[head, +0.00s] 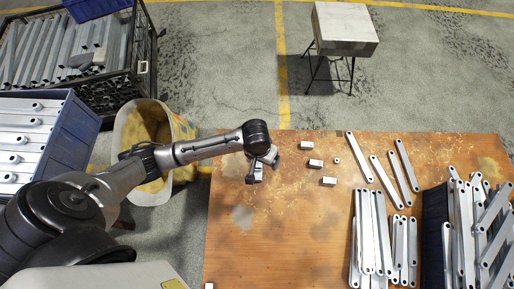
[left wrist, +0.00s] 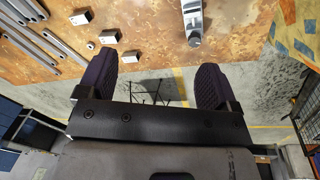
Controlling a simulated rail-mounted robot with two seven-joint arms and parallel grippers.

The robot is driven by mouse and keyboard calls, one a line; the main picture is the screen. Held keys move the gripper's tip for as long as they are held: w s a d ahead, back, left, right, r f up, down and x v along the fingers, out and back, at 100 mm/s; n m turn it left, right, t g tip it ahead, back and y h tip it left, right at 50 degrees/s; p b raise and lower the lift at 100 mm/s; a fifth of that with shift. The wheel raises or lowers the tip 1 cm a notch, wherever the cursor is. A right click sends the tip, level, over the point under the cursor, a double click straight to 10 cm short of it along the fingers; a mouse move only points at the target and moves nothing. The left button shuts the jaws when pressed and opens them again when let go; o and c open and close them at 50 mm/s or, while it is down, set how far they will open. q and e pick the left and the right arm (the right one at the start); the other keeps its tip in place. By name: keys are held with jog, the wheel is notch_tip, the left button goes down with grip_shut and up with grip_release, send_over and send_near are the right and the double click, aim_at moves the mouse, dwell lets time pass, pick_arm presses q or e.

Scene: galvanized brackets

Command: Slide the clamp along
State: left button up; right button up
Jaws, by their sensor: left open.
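My left gripper (head: 264,168) is over the table's left far part. In the left wrist view its two dark fingers (left wrist: 153,80) stand wide apart with nothing between them. A silver-grey metal piece with a dark end, which looks like the clamp (left wrist: 193,22), lies on the table beyond the fingers at the top of the left wrist view. It is apart from the fingers. In the head view I cannot tell it from the gripper that covers that spot. My right gripper is not in view.
Long brackets (head: 369,235) and a filled bin (head: 434,235) stand farther right. A stool (head: 344,30) stands behind, crates (head: 72,135) at left.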

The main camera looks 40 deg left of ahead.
aim_at(257, 166)
pick_arm(q)
jog(key=w+a+f+n+b, duration=0.2)
jog(key=w+a+f+b, duration=0.2)
jog(key=a+f+b, duration=0.1)
jog(key=w+a+f+n+g+y+b, duration=0.1)
jog(key=w+a+f+n+b, duration=0.2)
jog(key=f+b, duration=0.5)
jog(key=shift+w+a+f+b, duration=0.3)
jog(key=shift+w+a+b, duration=0.15)
jog(key=shift+a+b, duration=0.65)
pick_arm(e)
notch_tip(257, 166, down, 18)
pick_arm(q)
jog(key=shift+d, duration=0.1)
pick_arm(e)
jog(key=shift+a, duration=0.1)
pick_arm(q)
notch_tip(257, 166, down, 12)
jog(key=b, duration=0.7)
jog(key=shift+r, duration=0.2)
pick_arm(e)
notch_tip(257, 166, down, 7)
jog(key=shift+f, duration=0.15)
pick_arm(q)
jog(key=shift+f+b, duration=0.85)
jog(key=shift+f, duration=0.25)
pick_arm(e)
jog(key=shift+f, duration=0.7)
pick_arm(q)
jog(key=shift+c, duration=0.2)
